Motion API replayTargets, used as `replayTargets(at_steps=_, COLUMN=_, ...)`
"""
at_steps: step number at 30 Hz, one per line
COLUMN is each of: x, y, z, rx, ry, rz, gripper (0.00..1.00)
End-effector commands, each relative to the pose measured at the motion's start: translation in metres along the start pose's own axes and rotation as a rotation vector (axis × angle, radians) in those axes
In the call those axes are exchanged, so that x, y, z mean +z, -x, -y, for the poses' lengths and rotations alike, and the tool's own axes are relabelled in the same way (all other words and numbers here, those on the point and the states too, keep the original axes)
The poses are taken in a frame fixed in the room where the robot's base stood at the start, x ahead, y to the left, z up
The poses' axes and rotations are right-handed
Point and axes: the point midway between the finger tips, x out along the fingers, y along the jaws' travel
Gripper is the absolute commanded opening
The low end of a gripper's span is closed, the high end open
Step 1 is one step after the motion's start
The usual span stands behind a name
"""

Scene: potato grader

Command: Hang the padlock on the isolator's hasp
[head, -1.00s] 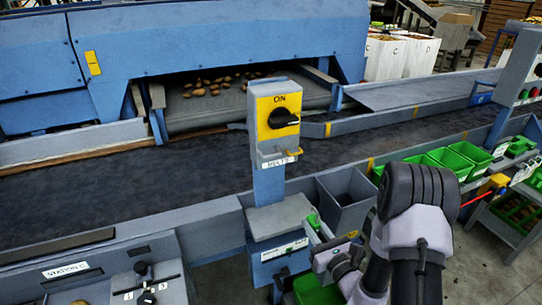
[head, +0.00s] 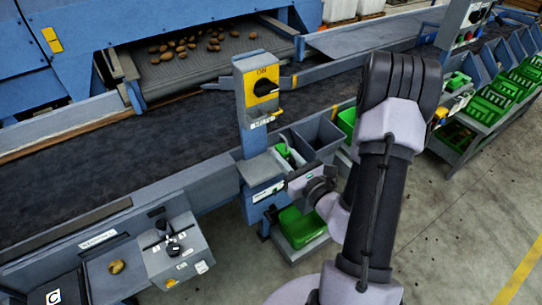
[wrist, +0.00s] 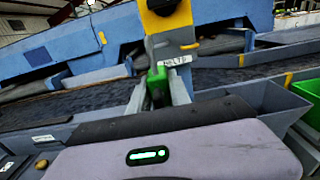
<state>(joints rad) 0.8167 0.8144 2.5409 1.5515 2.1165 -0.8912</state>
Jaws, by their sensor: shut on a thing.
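The isolator (head: 257,90) is a grey box with a yellow "ON" face and a black rotary knob (head: 266,87), on a blue-grey post. Its hasp sits low on the box, above a white label; a yellow bar of it shows in the wrist view (wrist: 190,46). My gripper (wrist: 160,90) is shut on the green padlock (wrist: 157,85), whose body stands between the fingers, just below the label in that view. In the head view the padlock (head: 283,149) is below and right of the isolator, apart from it. The padlock's shackle is not clear.
The dark conveyor belt (head: 100,150) runs behind the post. Grey bins (head: 318,135) stand right of the post, close to my gripper. A green crate (head: 302,225) is below. A control box (head: 178,245) stands at the lower left. Open floor lies to the right.

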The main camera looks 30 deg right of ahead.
Motion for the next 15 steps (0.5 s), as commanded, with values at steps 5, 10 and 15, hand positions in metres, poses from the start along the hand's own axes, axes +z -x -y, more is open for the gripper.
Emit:
replayTargets(at_steps=5, x=-0.007, y=-0.009, z=0.0, rx=0.004, ry=0.006, rz=0.003, gripper=0.0)
replayTargets(at_steps=10, x=-0.007, y=-0.017, z=-0.001, rx=0.002, ry=0.004, rz=0.003, gripper=0.0)
replayTargets(at_steps=15, x=0.0, y=-0.028, z=-0.001, rx=0.0, ry=-0.003, rz=0.0, gripper=0.0)
